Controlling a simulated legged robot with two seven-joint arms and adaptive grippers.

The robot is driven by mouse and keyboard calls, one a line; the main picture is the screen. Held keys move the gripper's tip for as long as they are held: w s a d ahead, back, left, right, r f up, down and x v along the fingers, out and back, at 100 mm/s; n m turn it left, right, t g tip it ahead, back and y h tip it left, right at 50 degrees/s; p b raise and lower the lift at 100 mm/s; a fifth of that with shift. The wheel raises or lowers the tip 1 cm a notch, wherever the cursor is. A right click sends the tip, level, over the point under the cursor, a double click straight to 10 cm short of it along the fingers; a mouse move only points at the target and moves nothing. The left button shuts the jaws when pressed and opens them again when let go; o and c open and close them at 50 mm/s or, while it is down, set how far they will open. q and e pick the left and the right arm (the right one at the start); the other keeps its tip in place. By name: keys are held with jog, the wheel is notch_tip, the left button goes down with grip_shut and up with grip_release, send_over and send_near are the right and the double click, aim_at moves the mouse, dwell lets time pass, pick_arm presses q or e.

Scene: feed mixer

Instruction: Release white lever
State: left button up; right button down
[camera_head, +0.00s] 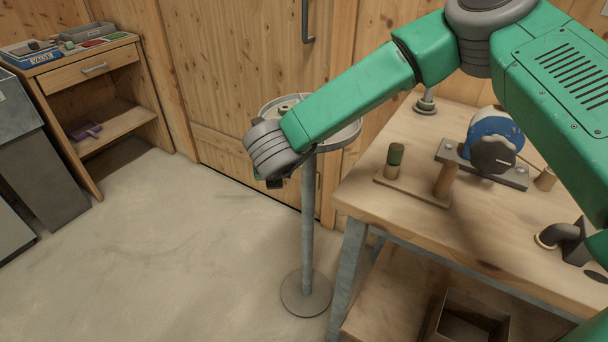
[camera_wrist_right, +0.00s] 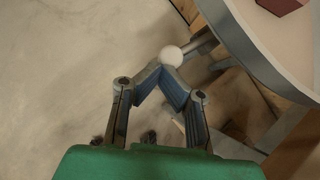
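The white lever's round knob (camera_wrist_right: 171,57) shows in the right wrist view, on a short rod running to the upper right beneath a round-edged tray. My right gripper (camera_wrist_right: 162,69) has its two fingertips drawn together right at the near side of the knob. The knob shows at or just beyond the tips, and I see nothing clearly pinched between them. In the head view my right gripper (camera_head: 275,183) is small and dark below the grey wrist, beside the round tray on a stand (camera_head: 345,138). The lever is hidden there by my arm. My left gripper is out of view.
A wooden workbench (camera_head: 400,230) with a blue device (camera_head: 490,138) stands at the right. An open box (camera_head: 470,322) sits on its lower shelf. A wooden side table (camera_head: 90,75) is at the left. The floor (camera_head: 170,250) between is clear.

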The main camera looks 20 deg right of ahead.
jog(key=shift+w+a+f+m+g+h, duration=0.15)
jog(key=shift+w+m+g+h, duration=0.25)
jog(key=shift+w+m+h, duration=0.6)
jog(key=shift+s+a, duration=0.1)
jog(key=shift+s, duration=0.2)
jog(key=shift+d+p, duration=0.3)
jog(key=shift+d, duration=0.55)
jog(key=shift+y, duration=0.3)
